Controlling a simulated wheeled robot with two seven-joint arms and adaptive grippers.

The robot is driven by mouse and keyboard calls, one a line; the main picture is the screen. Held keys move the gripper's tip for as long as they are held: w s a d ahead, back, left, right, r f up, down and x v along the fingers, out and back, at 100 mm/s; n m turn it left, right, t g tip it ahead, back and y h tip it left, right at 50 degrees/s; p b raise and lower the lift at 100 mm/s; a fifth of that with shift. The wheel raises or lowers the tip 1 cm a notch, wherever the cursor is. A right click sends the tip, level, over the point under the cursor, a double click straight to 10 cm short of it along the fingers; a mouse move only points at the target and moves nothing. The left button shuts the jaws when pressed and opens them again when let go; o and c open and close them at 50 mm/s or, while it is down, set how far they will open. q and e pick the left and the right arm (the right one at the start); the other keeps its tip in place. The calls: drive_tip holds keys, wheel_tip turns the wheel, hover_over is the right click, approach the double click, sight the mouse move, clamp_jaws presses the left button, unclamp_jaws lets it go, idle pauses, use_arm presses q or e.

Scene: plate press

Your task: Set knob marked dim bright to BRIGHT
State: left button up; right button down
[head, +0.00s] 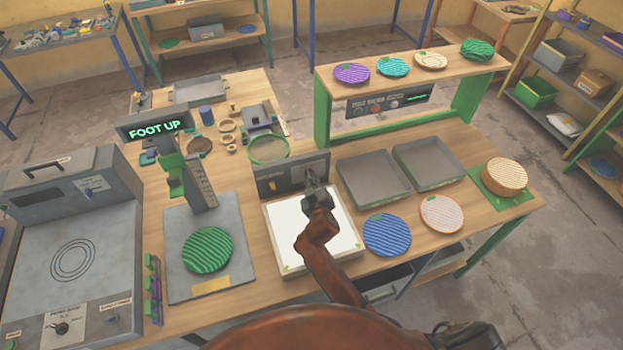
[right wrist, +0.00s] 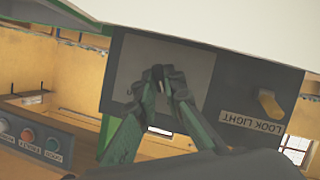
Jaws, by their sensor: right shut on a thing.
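The grey control panel (head: 292,172) stands upright at the back edge of the white-topped box (head: 285,222). My right gripper (head: 314,178) reaches over that box to the right part of the panel. In the right wrist view, its green fingers (right wrist: 166,84) are closed together against a lighter grey plate (right wrist: 192,62) on the panel. They are shut on the knob, which they hide. The dim and bright marks cannot be read, nor can the knob's pointer. My left gripper is not in view.
A yellow switch (right wrist: 268,104) labelled LOOK LIGHT sits on the same panel. Two grey trays (head: 374,180) (head: 429,163) stand right of the panel. A blue plate (head: 387,235) and a pale plate (head: 441,214) lie in front of them. A press (head: 188,180) stands left.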

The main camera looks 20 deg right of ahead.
drive_tip(key=shift+d+m+y+p, duration=0.25)
drive_tip(key=shift+m+y+p, duration=1.25)
drive_tip(key=shift+m+p, duration=0.9)
drive_tip(key=shift+d+m+y+p, duration=0.2)
drive_tip(key=shift+m+y+p, duration=1.45)
drive_tip(key=shift+p, duration=1.25)
drive_tip(key=shift+m, duration=0.25)
drive_tip(key=c, duration=2)
unclamp_jaws()
